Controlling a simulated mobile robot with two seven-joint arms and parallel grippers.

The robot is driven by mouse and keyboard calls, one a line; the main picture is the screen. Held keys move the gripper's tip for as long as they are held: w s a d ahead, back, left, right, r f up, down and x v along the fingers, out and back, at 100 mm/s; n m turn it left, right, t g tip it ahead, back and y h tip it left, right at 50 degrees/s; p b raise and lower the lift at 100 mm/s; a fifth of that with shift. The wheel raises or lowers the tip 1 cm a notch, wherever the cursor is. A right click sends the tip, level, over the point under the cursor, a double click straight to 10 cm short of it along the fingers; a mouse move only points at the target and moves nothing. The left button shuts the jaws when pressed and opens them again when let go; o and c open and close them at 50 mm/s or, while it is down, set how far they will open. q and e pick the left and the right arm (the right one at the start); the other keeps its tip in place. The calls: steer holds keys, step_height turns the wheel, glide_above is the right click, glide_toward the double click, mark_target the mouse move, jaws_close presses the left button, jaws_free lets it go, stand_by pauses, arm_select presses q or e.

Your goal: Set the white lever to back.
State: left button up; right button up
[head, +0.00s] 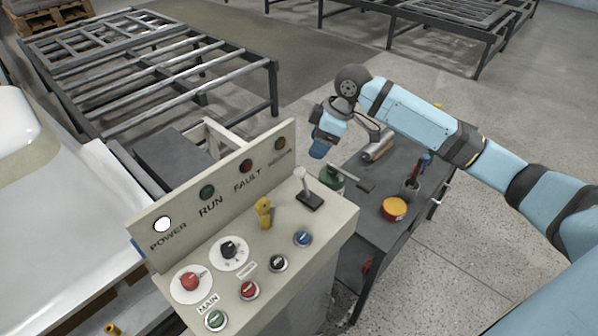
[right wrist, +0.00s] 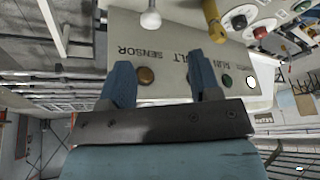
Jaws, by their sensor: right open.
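The white lever (head: 301,182) stands on a black base at the right end of the control panel (head: 335,222). Its stem leans slightly up and left in the head view; I cannot tell its set position from this. Its round white knob (right wrist: 151,20) shows at the top of the right wrist view. My right gripper (head: 319,148) is beyond the panel's upright label plate, above and right of the lever in the head view. Its blue fingers (right wrist: 162,82) are open and empty, apart from the lever. My left gripper is out of view.
A yellow lever (head: 264,212) stands left of the white one. Knobs and buttons (head: 249,290) fill the panel's front. A grey cart (head: 372,218) with a green bottle (head: 331,178) and a yellow-red tin (head: 395,209) stands right of the panel.

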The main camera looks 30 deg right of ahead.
mark_target(301, 168)
steer(key=x, duration=0.3)
steer(key=w+p+x, duration=0.1)
steer(key=x, duration=0.7)
steer(key=shift+w+d+f, duration=0.15)
steer(key=shift+w+d, duration=0.05)
steer(key=shift+a+f, duration=0.15)
steer(key=shift+f, duration=0.25)
steer(key=shift+c, duration=0.2)
steer(key=shift+w, duration=0.1)
jaws_close()
